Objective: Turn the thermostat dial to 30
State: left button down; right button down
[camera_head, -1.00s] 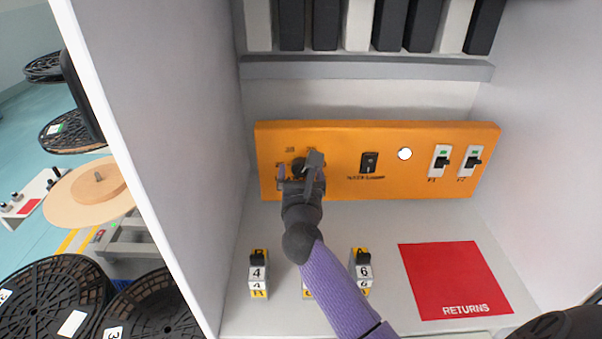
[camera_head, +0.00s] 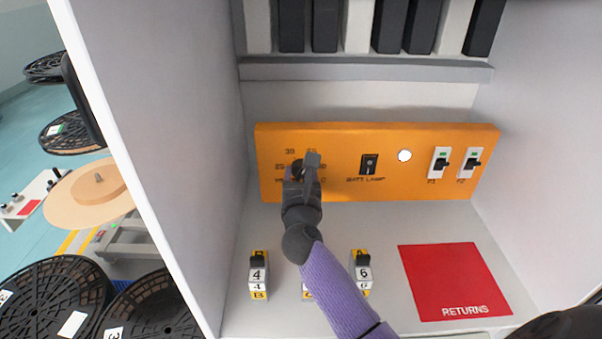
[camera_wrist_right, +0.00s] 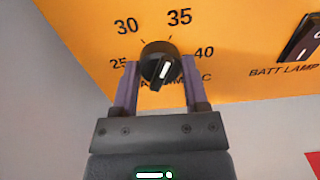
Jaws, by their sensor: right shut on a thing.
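The thermostat dial is a black round knob with a white pointer line (camera_wrist_right: 157,62), set in the orange panel (camera_head: 335,135). The numbers 25, 30, 35 and 40 stand around it in the right wrist view. The white line slants up and slightly right, roughly toward the 35 side; its exact reading is hard to tell. My right gripper (camera_wrist_right: 160,85) has one finger on each side of the dial and is shut on it. In the head view my right gripper (camera_head: 303,168) covers most of the dial (camera_head: 297,167). My left gripper is not in view.
Right of the dial on the panel are a BATT LAMP rocker switch (camera_head: 369,164), a white round lamp (camera_head: 404,155) and two breaker switches (camera_head: 439,162). Below lie numbered blocks (camera_head: 258,275) and a red RETURNS mat (camera_head: 455,280). Side walls enclose the bay.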

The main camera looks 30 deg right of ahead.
jog(key=n+p, duration=0.2)
jog(key=shift+r+n, duration=0.15)
jog(key=shift+n, duration=0.25)
jog(key=n+p, duration=0.2)
jog(key=shift+n, duration=0.4)
jog(key=n+p, duration=0.1)
jog(key=n, duration=0.2)
jog(key=shift+p, duration=0.3)
jog(key=shift+n+p, duration=0.5)
jog(key=shift+n, duration=0.8)
jog(key=shift+f, duration=0.2)
jog(key=shift+c, duration=0.5)
grip_release()
jog(key=shift+a, duration=0.1)
